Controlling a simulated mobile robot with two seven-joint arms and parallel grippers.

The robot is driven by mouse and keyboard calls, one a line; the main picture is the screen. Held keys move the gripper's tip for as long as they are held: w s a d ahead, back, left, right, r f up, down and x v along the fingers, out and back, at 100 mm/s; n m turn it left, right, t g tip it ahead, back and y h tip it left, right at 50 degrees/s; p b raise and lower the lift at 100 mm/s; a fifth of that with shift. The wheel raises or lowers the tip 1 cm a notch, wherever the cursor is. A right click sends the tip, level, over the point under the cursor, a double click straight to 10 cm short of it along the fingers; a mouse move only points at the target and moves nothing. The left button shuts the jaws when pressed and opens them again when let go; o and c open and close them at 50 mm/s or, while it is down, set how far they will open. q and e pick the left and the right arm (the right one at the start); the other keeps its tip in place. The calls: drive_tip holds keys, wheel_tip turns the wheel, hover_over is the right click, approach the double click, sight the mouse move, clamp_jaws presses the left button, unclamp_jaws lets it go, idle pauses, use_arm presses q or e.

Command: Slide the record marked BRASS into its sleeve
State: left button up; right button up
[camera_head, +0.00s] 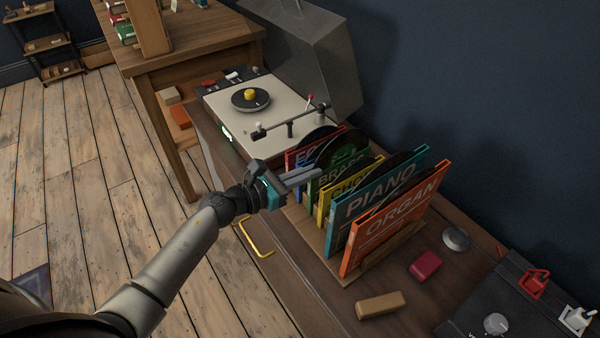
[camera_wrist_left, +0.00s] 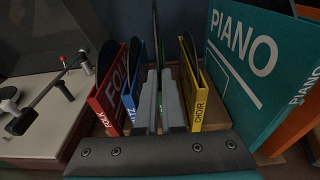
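The BRASS record (camera_head: 347,148) is a black disc with a green label, standing upright in the rack row and rising higher than its neighbours. Its green sleeve (camera_head: 344,171), lettered BRASS, stands between the blue and yellow sleeves. My left gripper (camera_head: 319,173) reaches in from the left at the front of this slot. In the left wrist view its fingers (camera_wrist_left: 160,103) are close together around the thin, edge-on record (camera_wrist_left: 155,45). The fingers hide the lower record and most of the sleeve mouth, so how far it sits inside is unclear. My right gripper is out of view.
Red FOLK (camera_wrist_left: 112,92), blue JAZZ (camera_wrist_left: 130,97) and yellow CHOIR (camera_wrist_left: 197,100) sleeves crowd the fingers. PIANO (camera_head: 372,200) and ORGAN (camera_head: 395,222) stand to the right. A turntable (camera_head: 240,110) with a raised lid is behind left. A tan block (camera_head: 380,305) lies in front.

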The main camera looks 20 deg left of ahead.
use_arm(q)
drive_tip(key=shift+o, duration=0.7)
drive_tip(key=f, duration=0.1)
drive_tip(key=s+f, duration=0.1)
drive_tip(key=f+g, duration=0.1)
drive_tip(key=shift+s+d+f, duration=0.1)
drive_tip(key=shift+s+f, duration=0.15)
drive_tip(key=shift+s, duration=0.05)
drive_tip(key=s+a+r, duration=0.2)
drive_tip(key=s+a, duration=0.2)
drive_tip(key=s, duration=0.1)
drive_tip(key=s+a+r+t, duration=0.1)
drive_tip(key=s+a+r, duration=0.2)
drive_tip(key=s, duration=0.3)
drive_tip(key=shift+a+r, duration=0.35)
drive_tip(key=shift+a, duration=0.35)
